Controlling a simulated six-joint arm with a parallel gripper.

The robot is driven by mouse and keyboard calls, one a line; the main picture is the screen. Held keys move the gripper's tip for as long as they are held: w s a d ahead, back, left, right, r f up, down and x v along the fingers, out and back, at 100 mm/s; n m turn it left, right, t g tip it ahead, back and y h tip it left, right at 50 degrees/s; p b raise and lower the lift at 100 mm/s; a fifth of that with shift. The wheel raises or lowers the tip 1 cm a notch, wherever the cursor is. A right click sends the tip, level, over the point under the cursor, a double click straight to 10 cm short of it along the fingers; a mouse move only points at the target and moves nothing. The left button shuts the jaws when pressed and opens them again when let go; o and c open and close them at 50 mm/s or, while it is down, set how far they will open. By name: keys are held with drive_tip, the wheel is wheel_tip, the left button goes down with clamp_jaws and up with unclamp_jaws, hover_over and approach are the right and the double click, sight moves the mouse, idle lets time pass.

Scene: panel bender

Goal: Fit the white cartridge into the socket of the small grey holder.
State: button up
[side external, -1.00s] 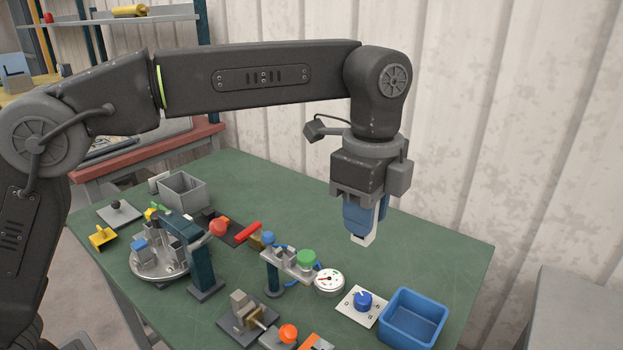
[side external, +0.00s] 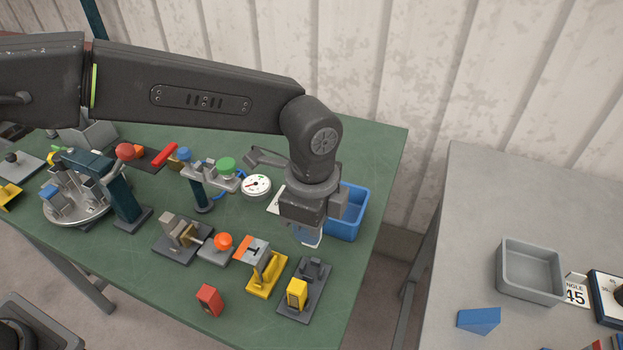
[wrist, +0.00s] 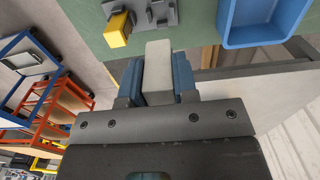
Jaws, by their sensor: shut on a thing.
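My gripper (side external: 309,228) is shut on the white cartridge (side external: 312,241), seen as a pale end below the fingers. In the wrist view the cartridge (wrist: 158,72) stands out between the two blue fingers of my gripper (wrist: 157,80). A small grey fixture with upright parts (side external: 314,268) and a yellow block stands on the green table, below and in front of my gripper; it looks like the holder. It also shows at the top of the wrist view (wrist: 160,12), apart from the cartridge. I cannot make out its socket.
A blue bin (side external: 347,213) is close behind and right of my gripper. A yellow stand (side external: 267,275), an orange-knobbed block (side external: 222,243) and a red block (side external: 209,300) stand left of the fixture. A white gauge (side external: 256,185) lies farther back. The green table ends just right.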

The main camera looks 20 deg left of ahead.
drive_tip(key=shift+f, duration=4.5)
drive_tip(key=shift+f, duration=0.7)
drive_tip(key=o, duration=1.2)
drive_tip(key=shift+o, duration=0.2)
drive_tip(key=shift+r, duration=4.55)
